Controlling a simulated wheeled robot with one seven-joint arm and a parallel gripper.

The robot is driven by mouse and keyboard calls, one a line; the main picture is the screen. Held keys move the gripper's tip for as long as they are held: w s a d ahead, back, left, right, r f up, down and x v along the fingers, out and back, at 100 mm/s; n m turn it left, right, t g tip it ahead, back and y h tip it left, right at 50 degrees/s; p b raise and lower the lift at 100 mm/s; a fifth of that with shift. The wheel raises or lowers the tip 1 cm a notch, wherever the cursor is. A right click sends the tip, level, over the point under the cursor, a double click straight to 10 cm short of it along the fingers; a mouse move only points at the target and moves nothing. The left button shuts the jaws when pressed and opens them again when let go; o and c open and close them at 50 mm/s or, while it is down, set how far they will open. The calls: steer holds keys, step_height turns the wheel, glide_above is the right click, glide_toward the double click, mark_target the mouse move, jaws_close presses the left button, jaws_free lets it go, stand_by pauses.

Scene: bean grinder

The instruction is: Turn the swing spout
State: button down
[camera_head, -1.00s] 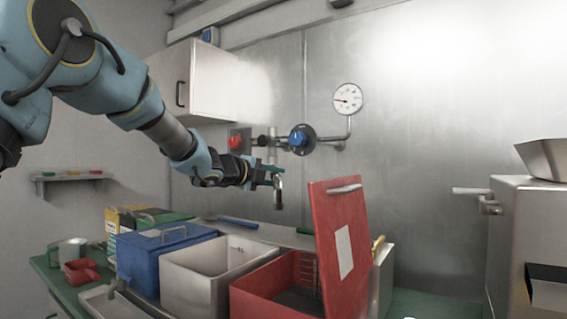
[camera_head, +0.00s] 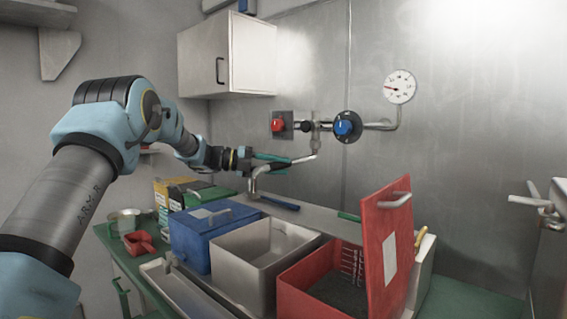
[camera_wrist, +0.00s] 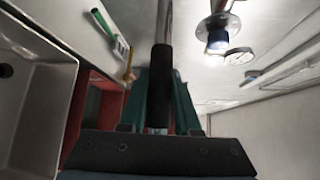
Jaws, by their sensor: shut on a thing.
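The swing spout (camera_head: 303,159) is a metal pipe under the wall fitting. In the head view it extends left from the fitting, and its outlet bends down behind the blue box and the open steel bin. My gripper (camera_head: 282,163), with green fingers, is shut on the spout's arm from the left. In the wrist view the spout's dark sleeve (camera_wrist: 161,85) lies between my gripper's fingers (camera_wrist: 166,100), and bare pipe runs on beyond it. The fingers hide part of the spout.
Below stand a blue lidded box (camera_head: 205,240), an open steel bin (camera_head: 240,275) and a red box with its lid raised (camera_head: 385,245). A blue valve knob (camera_head: 346,126) and a red knob (camera_head: 277,125) are on the wall above. A white cabinet (camera_head: 228,60) hangs at upper left.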

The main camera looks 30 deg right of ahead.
steer(key=shift+w+a+f+g, duration=0.1)
steer(key=shift+w+g, duration=0.2)
steer(key=shift+w, duration=0.05)
steer(key=c, duration=0.6)
jaws_free()
steer(key=shift+b+v, duration=1.7)
steer(key=shift+v, duration=3.7)
